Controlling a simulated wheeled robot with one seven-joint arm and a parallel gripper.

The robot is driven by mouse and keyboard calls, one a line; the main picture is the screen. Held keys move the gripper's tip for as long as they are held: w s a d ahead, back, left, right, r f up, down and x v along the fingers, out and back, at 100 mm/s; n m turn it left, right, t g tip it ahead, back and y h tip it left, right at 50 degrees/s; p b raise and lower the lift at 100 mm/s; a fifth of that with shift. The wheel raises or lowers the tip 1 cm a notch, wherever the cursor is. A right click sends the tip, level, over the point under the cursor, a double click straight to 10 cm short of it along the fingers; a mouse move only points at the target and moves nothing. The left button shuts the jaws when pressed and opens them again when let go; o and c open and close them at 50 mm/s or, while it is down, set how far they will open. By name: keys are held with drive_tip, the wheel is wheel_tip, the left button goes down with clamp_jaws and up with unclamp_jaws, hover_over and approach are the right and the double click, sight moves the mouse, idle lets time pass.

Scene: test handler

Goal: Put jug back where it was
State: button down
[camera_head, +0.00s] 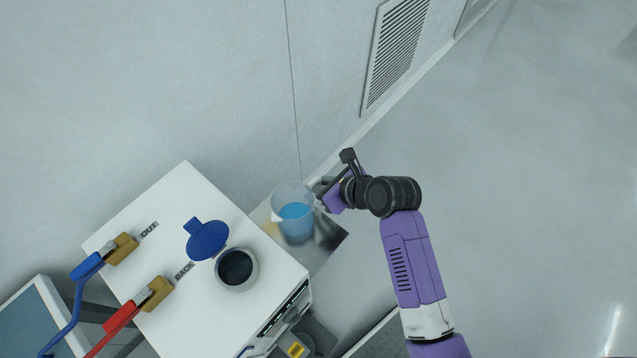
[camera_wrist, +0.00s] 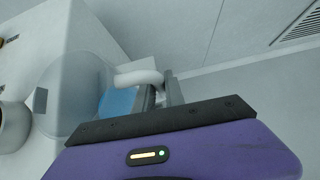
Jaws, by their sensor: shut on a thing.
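The jug (camera_head: 293,213) is clear with blue liquid in its lower part. In the head view it is at the end of my arm, just right of the white machine, over a small grey surface (camera_head: 327,237). I cannot tell whether its base touches that surface. My gripper (camera_head: 322,189) is on its right side. In the wrist view the jug (camera_wrist: 85,90) is at the left, and my gripper (camera_wrist: 164,98) is shut on its white handle (camera_wrist: 139,78). The jug's lower part is partly hidden by my gripper body.
The white machine (camera_head: 150,225) has a round opening (camera_head: 236,268) with a blue lid (camera_head: 207,240) raised beside it. A wall rises behind. Open floor (camera_head: 530,200) lies to the right.

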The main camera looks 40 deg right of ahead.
drive_tip(key=c, duration=1.4)
unclamp_jaws()
drive_tip(key=shift+f, duration=0.1)
drive_tip(key=shift+r, duration=0.2)
drive_tip(key=v, duration=1.2)
drive_tip(key=s+a+f+n+t+h, duration=0.1)
drive_tip(key=s+a+n+h, duration=0.15)
drive_tip(key=s+n, duration=0.35)
drive_tip(key=s+a+n+t+h, duration=0.1)
drive_tip(key=s+a+n, duration=0.2)
drive_tip(key=n, duration=0.6)
drive_tip(key=s+r+n+t+y, duration=0.1)
drive_tip(key=s+r+n+t, duration=0.1)
drive_tip(key=s+r+n, duration=0.3)
drive_tip(key=s+a+r+n+t, duration=0.1)
drive_tip(key=s+r+n, duration=0.4)
drive_tip(key=n, duration=0.9)
drive_tip(key=shift+s+a+t+y, duration=0.25)
drive_tip(key=shift+s+t+y, duration=0.1)
drive_tip(key=shift+s+t, duration=0.05)
